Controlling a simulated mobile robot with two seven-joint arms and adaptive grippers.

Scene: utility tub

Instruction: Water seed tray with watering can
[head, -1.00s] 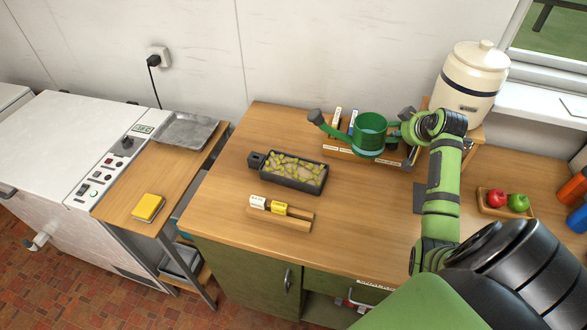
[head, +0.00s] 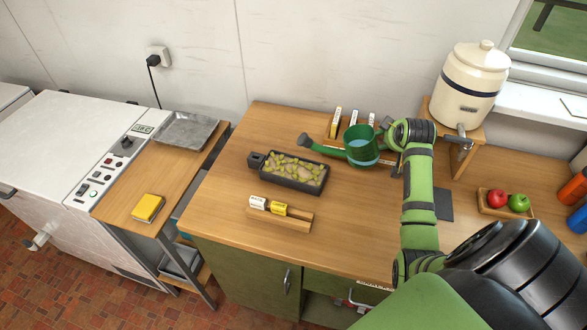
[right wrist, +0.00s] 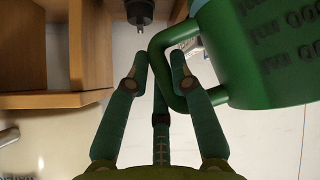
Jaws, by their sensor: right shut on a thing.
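The seed tray (head: 308,187) is a dark oblong tray with pale soil and yellow-green bits, on the wooden counter. The green watering can (head: 363,146) is held up, right of the tray, tipped with its spout to the left. Its dark rose (head: 305,141) shows just beyond the tray's far edge in the head view; no water stream shows. My right gripper (head: 390,137) is shut on the can's handle. In the right wrist view the fingers (right wrist: 160,78) close around the green handle (right wrist: 160,58), with the can body (right wrist: 265,60) to the right. My left gripper is out of view.
A wooden rack (head: 280,221) with labelled packets lies in front of the tray. More packets (head: 335,122) stand behind the can. A cream crock (head: 473,82) with a tap stands on a wooden stand. The counter's left end is clear.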

